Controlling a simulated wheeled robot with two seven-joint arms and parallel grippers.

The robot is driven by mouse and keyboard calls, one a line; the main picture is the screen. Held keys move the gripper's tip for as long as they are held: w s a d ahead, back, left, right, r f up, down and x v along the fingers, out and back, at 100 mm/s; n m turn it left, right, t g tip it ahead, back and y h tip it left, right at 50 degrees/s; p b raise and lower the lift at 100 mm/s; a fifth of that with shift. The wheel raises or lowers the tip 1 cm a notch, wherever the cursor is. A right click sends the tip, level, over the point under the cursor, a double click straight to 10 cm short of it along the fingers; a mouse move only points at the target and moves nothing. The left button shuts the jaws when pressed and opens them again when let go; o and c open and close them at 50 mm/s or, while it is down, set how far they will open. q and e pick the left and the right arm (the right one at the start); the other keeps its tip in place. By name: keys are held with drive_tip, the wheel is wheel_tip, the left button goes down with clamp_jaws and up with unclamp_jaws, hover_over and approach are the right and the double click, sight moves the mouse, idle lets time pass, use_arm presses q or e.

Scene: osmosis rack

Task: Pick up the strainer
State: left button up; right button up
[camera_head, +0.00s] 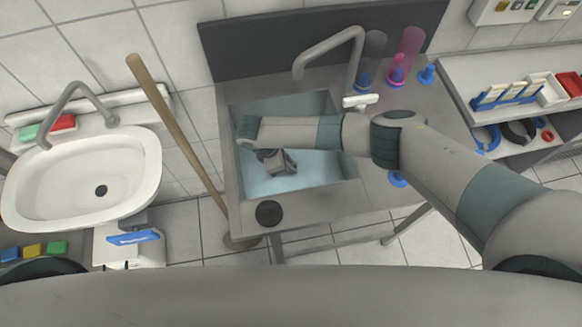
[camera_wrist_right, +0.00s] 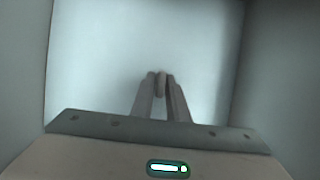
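My right gripper (camera_head: 285,168) hangs down inside the sink basin (camera_head: 345,195) in the head view, with my forearm across the basin. In the right wrist view its fingers (camera_wrist_right: 160,84) are close together with a small grey, rounded piece between their tips. This looks like part of the strainer, but it is too small and dim to be sure. The arm and gripper hide part of the basin floor, and no drain shows. A dark round disc (camera_head: 268,213) lies on the front rim of the sink unit, apart from the gripper. My left gripper is not in view.
The basin walls stand close around my right gripper. A faucet (camera_head: 330,48) and pink and dark cylinders (camera_head: 408,55) stand behind the basin. A wooden stick (camera_head: 175,130) leans left of it. A white washbasin (camera_head: 80,190) is at left, a shelf (camera_head: 480,75) at right.

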drive_tip(key=shift+d+f, duration=0.15)
drive_tip(key=shift+f, duration=0.3)
clamp_jaws()
drive_tip(key=shift+r, duration=0.1)
wheel_tip(320, 180, up, 10)
drive_tip(key=shift+f+b, duration=0.1)
drive_tip(key=shift+b, duration=1.15)
